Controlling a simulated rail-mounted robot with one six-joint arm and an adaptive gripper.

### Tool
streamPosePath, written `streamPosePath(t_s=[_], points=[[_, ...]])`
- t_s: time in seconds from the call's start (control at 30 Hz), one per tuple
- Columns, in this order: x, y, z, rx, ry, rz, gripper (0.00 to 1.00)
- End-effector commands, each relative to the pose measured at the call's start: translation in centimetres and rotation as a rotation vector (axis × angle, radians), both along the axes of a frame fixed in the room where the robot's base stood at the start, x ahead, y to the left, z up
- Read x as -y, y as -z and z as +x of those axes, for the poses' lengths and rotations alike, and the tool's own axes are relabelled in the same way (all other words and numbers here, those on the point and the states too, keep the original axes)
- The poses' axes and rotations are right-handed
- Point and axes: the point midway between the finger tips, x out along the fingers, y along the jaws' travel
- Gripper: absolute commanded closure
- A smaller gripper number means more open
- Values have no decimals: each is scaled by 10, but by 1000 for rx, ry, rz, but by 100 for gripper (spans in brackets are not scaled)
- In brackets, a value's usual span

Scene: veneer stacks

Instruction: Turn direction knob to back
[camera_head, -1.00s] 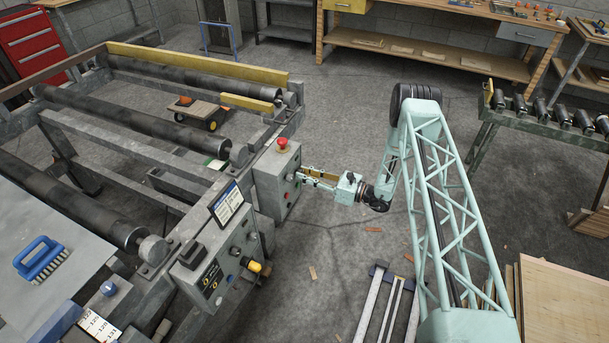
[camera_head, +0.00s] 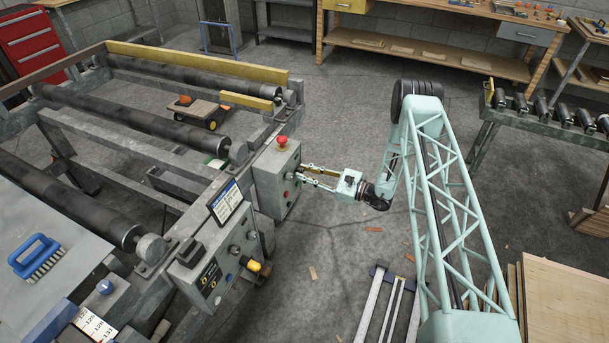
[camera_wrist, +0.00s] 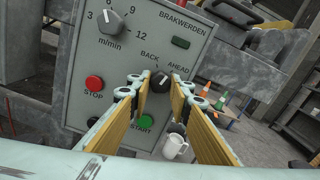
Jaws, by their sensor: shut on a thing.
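The direction knob (camera_wrist: 160,82) is a round black knob with a pale pointer line, below the words BACK and AHEAD on a grey control box (camera_wrist: 112,50). The pointer leans up and to the right in the wrist view; I cannot tell exactly which mark it meets. My gripper (camera_wrist: 158,79) is shut on the knob, with a yellow-padded finger on each side. In the head view, my gripper (camera_head: 302,176) reaches left to the face of the same control box (camera_head: 272,178), and the knob is too small to make out.
Near the knob are a red STOP button (camera_wrist: 94,83), a green START button (camera_wrist: 145,121) and a speed dial (camera_wrist: 112,22). A red emergency button (camera_head: 282,142) tops the box. A second control panel (camera_head: 215,265) stands nearer. Floor right of the box is mostly free.

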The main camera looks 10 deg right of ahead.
Motion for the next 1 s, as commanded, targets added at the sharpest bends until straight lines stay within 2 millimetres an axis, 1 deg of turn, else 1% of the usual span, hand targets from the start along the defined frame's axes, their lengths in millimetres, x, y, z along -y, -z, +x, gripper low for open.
streamPosePath(t_s=[0.7,1.0], points=[[0,1,0,452,0,-342,92],[1,0,1,617,0,-466,92]])
